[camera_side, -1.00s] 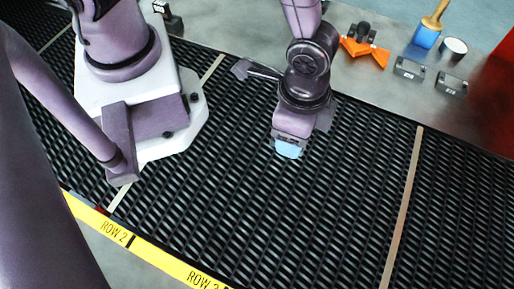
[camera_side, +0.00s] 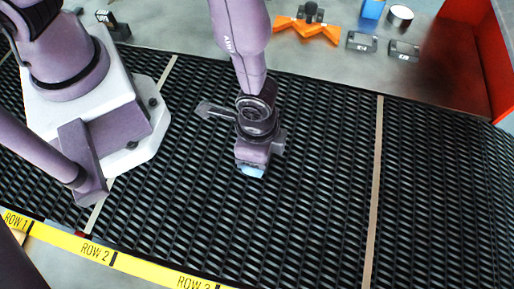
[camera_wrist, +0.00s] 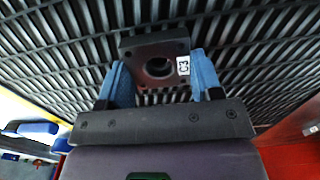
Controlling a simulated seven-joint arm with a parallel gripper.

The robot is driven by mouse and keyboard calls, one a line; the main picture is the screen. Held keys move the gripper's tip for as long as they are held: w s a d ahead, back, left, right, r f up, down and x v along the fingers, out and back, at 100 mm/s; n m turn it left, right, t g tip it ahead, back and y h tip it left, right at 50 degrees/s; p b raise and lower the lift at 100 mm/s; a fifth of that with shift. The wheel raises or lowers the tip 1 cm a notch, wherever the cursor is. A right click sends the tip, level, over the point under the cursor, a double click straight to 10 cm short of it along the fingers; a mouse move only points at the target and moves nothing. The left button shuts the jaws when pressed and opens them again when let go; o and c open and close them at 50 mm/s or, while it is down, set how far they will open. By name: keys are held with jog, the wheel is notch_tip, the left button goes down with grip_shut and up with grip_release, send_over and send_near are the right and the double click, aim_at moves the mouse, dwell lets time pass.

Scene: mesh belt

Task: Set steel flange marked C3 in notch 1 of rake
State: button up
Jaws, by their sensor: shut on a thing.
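The steel flange marked C3 (camera_wrist: 152,67) is a dark squarish block with a round central hole and a white C3 label on its right side. In the wrist view it sits between the two blue fingertips of my gripper (camera_wrist: 163,84), which is shut on it. In the side view my gripper (camera_side: 252,172) points down over the dark mesh belt. Only a bit of blue fingertip shows there, and the flange is hidden. I cannot make out the rake or its notch 1 for sure.
The mesh belt (camera_side: 310,190) is clear around my gripper, crossed by a tan strip (camera_side: 375,190). A yellow strip marked with rows (camera_side: 140,267) runs along the front edge. An orange notched piece (camera_side: 318,32), dark labelled blocks (camera_side: 361,42) and a round container (camera_side: 400,15) stand behind the belt.

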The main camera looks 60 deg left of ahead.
jog(key=o, duration=1.1)
jog(key=shift+f, duration=0.1)
notch_tip(320, 180, up, 12)
jog(key=a+r+n+t, duration=0.1)
jog(key=a+r+n, duration=0.1)
jog(key=a+r, duration=0.3)
jog(key=w+a+r+n+t, duration=0.1)
jog(key=a+r+n, duration=0.1)
jog(key=a+r, duration=0.3)
jog(key=w+a+r+n+t, duration=0.1)
jog(key=a+r+n+t, duration=0.1)
jog(key=a+r, duration=0.4)
notch_tip(320, 180, up, 3)
jog(key=shift+w+a+f+h, duration=0.1)
jog(key=shift+w+f+h, duration=0.1)
jog(key=shift+h, duration=0.2)
jog(key=shift+o, duration=0.5)
jog(key=s+a+r+n+t, duration=0.1)
jog(key=s+a+r+n, duration=0.2)
jog(key=s+a+r, duration=0.1)
jog(key=shift+s+a+r+t+y, duration=0.2)
jog(key=shift+s+a+t+y, duration=0.25)
jog(key=shift+a, duration=0.6)
